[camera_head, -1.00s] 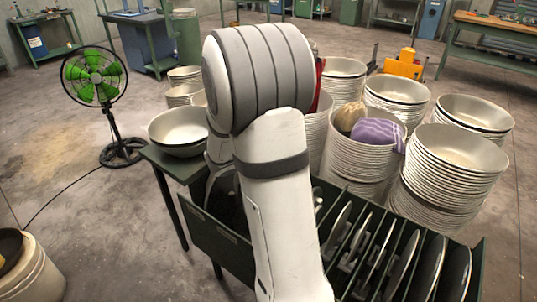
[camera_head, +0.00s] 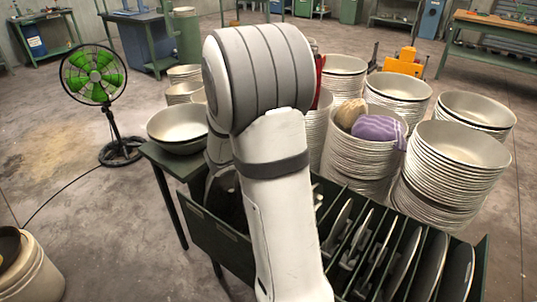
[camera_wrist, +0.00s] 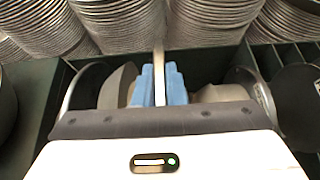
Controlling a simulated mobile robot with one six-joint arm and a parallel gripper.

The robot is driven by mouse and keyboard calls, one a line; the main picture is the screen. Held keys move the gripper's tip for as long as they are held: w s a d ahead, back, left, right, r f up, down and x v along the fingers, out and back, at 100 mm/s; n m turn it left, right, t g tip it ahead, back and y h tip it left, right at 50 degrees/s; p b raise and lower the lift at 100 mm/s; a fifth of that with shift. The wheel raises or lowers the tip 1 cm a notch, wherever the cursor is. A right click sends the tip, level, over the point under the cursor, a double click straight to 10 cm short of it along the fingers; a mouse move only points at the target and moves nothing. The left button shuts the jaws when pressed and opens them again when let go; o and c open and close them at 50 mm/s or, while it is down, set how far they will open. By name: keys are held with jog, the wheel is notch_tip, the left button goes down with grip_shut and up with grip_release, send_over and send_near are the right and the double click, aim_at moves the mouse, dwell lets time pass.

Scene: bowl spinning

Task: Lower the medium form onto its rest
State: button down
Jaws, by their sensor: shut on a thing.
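In the wrist view, my gripper (camera_wrist: 160,86) points into a slotted rack, its blue fingertips shut on a thin, pale, upright strip (camera_wrist: 159,62). I take this strip to be the edge of the medium form; its lower part and any contact with a rest are hidden. Grey rounded shapes (camera_wrist: 118,86) show to the left of the fingers and another (camera_wrist: 222,93) to the right. In the head view, the dark green rack (camera_head: 215,234) holds several round forms (camera_head: 402,265) upright between dividers. My arm hides the gripper and the rack's left part there.
Tall stacks of metal bowls (camera_head: 450,175) stand close behind the rack. Cloth bundles (camera_head: 379,131) lie in one stack. A wide bowl (camera_head: 178,126) sits on a green table at left. A green fan (camera_head: 94,75) stands farther left, with open floor before it.

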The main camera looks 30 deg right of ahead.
jog(key=shift+f+b, duration=0.45)
jog(key=shift+b, duration=0.05)
jog(key=shift+f+b, duration=2)
jog(key=shift+f, duration=0.1)
dwell(0.3)
jog(key=shift+f+b, duration=0.3)
jog(key=shift+f, duration=0.05)
jog(key=shift+f+b, duration=0.25)
jog(key=shift+b, duration=0.05)
jog(key=c, duration=1.4)
grip_release()
jog(key=shift+f, duration=0.1)
jog(key=p+v, duration=0.1)
jog(key=v, duration=0.7)
